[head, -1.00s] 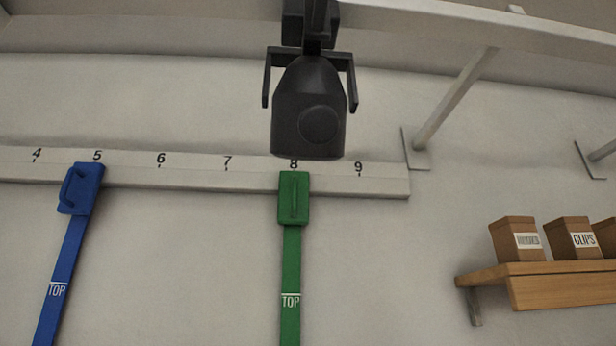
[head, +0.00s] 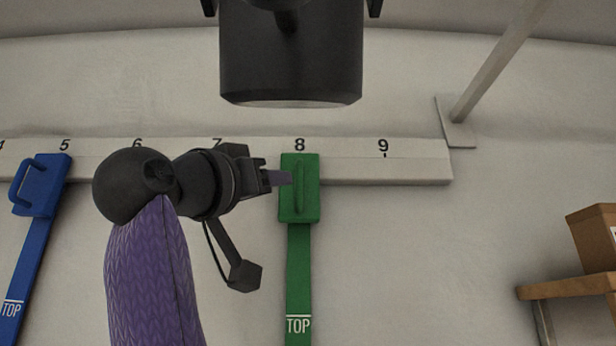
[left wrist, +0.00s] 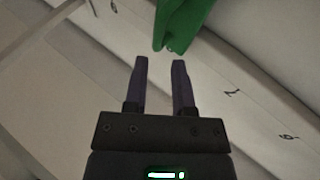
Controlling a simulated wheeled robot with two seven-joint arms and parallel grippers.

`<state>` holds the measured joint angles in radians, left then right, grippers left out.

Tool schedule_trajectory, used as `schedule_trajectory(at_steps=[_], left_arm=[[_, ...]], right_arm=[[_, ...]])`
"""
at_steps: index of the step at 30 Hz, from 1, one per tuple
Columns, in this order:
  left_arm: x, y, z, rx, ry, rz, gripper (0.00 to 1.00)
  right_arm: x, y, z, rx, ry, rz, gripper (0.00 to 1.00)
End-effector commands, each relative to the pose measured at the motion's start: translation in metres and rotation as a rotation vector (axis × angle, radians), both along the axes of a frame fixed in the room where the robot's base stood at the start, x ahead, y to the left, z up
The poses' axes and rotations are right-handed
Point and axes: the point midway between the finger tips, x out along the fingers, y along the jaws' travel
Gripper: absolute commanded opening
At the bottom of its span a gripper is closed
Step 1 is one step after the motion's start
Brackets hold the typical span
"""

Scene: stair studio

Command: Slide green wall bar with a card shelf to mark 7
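The green wall bar hangs from a pale numbered rail (head: 400,170). Its green slider (head: 311,205) with an upright handle sits under mark 8, and its strap marked TOP runs down. Mark 7 is to its left, partly behind my arm. My left gripper (head: 284,178) comes in from the left, its fingertips at the left side of the green handle. In the left wrist view the fingers (left wrist: 160,62) are apart with nothing between them, and the green slider (left wrist: 188,15) is just beyond the tips. No card shelf shows. My right gripper is not in view.
A blue slider (head: 40,185) with its strap sits left of mark 5. A large black lamp-like body (head: 290,55) hangs above the rail. A slanted brace (head: 495,65) meets the wall at upper right. A wooden shelf (head: 565,288) with a box (head: 595,240) stands at lower right.

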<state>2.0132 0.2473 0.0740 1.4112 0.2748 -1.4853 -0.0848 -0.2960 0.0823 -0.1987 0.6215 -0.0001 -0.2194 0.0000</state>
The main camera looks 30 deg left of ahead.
Motion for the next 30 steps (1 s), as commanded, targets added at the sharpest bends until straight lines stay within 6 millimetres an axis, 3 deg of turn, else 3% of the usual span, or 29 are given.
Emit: schedule_trajectory(at_steps=[1, 3, 10, 19, 24, 30], left_arm=[[0.013, -0.001, 0.013, 0.0, 0.005, -0.002, 0.32], [0.029, -0.001, 0.02, 0.001, 0.006, -0.001, 0.32], [0.066, -0.003, 0.032, 0.001, 0.003, 0.0, 0.32], [0.071, -0.002, 0.029, 0.001, 0.001, 0.0, 0.32], [0.07, -0.002, 0.029, 0.001, 0.001, 0.0, 0.0], [0.07, -0.002, 0.029, 0.001, 0.002, 0.001, 0.0]], right_arm=[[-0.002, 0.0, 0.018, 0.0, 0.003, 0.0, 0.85], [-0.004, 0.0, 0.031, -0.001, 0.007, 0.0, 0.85], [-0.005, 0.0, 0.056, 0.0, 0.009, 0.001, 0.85], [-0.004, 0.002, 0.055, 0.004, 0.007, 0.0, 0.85], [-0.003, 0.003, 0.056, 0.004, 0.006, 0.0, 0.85], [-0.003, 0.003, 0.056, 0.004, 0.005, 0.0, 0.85]])
